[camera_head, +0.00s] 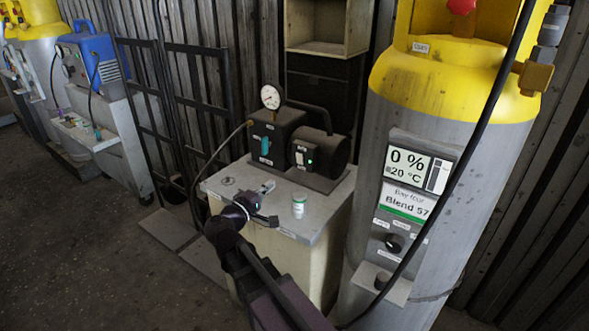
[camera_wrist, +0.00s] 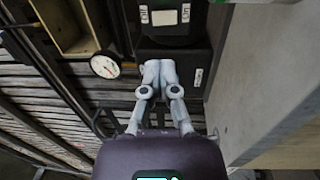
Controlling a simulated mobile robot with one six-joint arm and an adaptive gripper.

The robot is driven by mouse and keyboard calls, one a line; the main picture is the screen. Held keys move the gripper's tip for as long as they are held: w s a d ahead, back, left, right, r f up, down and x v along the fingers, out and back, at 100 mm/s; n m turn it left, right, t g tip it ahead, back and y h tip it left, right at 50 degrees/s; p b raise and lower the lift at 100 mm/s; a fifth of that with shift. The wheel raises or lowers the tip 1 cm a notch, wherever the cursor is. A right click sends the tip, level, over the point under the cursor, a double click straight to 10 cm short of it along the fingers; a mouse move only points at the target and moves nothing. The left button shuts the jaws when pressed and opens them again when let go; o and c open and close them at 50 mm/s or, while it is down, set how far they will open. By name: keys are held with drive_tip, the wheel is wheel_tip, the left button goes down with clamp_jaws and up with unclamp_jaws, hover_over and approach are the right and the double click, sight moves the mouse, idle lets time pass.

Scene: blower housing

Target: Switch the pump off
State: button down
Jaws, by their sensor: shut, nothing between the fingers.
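The pump (camera_head: 300,145) is a dark unit on a pale cabinet (camera_head: 222,187), with a round gauge (camera_head: 271,97) on top. A white switch plate (camera_head: 303,156) with a small lit green lamp (camera_head: 309,161) is on its front right part. A teal part (camera_head: 265,144) is on the left box. My gripper (camera_head: 267,187) is in front of the pump, over the cabinet top, apart from the switch plate in the head view. In the wrist view my gripper (camera_wrist: 158,66) has its fingers together and empty, pointing at the dark pump body (camera_wrist: 181,73); the gauge (camera_wrist: 105,66) is at left.
A small white jar with a green lid (camera_head: 299,205) stands on the cabinet right of my gripper. A large yellow-topped cylinder (camera_head: 445,120) with a hanging black hose (camera_head: 485,115) is at right. A dark metal rack (camera_head: 200,95) stands at left. Floor at left is clear.

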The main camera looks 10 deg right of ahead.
sight(298, 155)
drive_tip(key=shift+a+t, duration=0.3)
drive_tip(key=shift+a, duration=0.15)
drive_tip(key=shift+w+d, duration=0.1)
drive_tip(key=p+x, duration=0.1)
drive_tip(key=x, duration=1.2)
drive_tip(key=shift+w+d, duration=0.25)
drive_tip(key=shift+d, duration=0.05)
drive_tip(key=shift+a+r+p, duration=0.1)
drive_tip(key=shift+a+p, duration=0.05)
drive_tip(key=shift+p, duration=0.3)
